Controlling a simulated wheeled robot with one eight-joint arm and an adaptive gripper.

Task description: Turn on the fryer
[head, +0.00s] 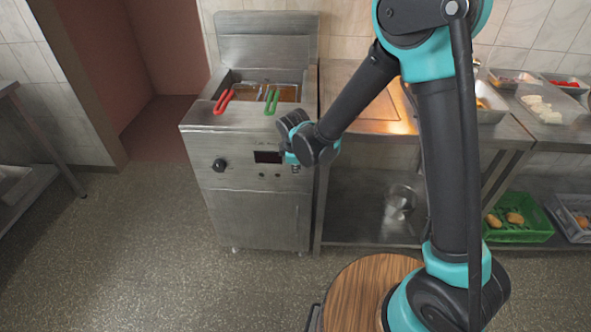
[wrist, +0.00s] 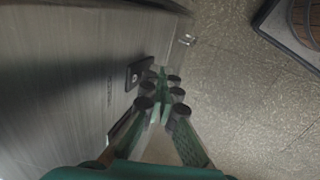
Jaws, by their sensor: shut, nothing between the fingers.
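The steel fryer (head: 255,213) stands against the tiled wall, with a red-handled and a green-handled basket in its oil well. Its front panel has a round black knob (head: 219,165) at left, a dark display (head: 268,157) and small round buttons below it. My gripper (wrist: 163,88) is shut and empty, at the right part of this panel. In the wrist view its fingertips are right beside a small dark switch plate (wrist: 138,72) on the steel front; I cannot tell whether they touch it. In the head view my wrist hides most of the gripper and this part of the panel.
A steel table (head: 350,240) with a lower shelf stands right of the fryer, a metal pot on the shelf. Food trays (head: 545,104) are at the right. A green crate (head: 523,218) is at lower right. The floor (head: 140,250) in front and left is clear.

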